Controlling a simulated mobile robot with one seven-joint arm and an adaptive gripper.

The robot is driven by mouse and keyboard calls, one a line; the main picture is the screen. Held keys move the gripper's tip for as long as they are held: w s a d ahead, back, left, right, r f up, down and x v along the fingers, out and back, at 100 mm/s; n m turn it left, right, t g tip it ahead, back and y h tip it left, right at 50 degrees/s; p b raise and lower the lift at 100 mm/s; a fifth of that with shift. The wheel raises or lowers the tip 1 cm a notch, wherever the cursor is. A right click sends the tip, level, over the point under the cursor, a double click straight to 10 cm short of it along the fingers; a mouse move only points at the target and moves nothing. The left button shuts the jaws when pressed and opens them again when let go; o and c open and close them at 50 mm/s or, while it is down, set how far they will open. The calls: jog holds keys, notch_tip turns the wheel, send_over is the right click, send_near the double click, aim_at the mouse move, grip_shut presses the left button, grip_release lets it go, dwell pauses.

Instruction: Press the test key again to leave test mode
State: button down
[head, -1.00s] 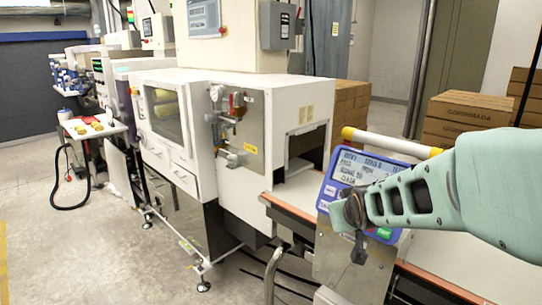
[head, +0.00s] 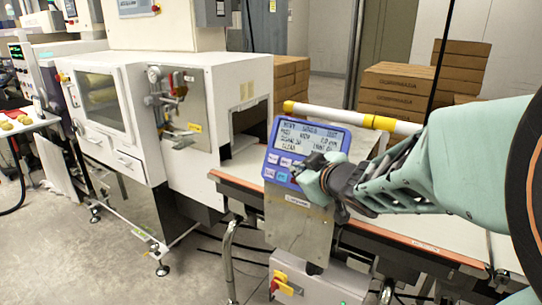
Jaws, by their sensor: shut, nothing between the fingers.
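The blue control panel (head: 344,133) stands tilted on a metal post bracket beside the belt, in the middle of the head view. Its grey screen (head: 308,136) shows several lines of text, too small to read surely. Below the screen are small pale keys (head: 272,158) and a light-blue key (head: 282,176). My gripper (head: 299,171) is shut and empty, its tip at the panel's lower key area. It covers the lower right keys, so I cannot tell which key is the test key or whether the tip touches one.
The white belt (head: 400,215) with an orange edge runs behind and right of the panel. A white machine (head: 235,95) stands left. A red and yellow switch (head: 284,285) sits below. Cardboard boxes (head: 400,90) are stacked behind.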

jog(key=w+d+f+b, duration=0.2)
jog(key=w+d+f, duration=0.2)
jog(key=w, duration=0.2)
jog(key=shift+w+d, duration=0.2)
jog(key=shift+d, duration=0.15)
dwell(1.5)
jog(key=shift+w+d+f, duration=0.15)
jog(key=shift+w+d, duration=0.05)
jog(key=shift+w, duration=0.05)
jog(key=shift+w+d+f, duration=0.2)
jog(key=shift+w+d, duration=0.05)
jog(key=shift+w, duration=0.1)
dwell(0.8)
dwell(0.3)
jog(key=shift+s+a+r+p, duration=0.35)
jog(key=shift+s+a, duration=0.1)
jog(key=shift+s, duration=0.2)
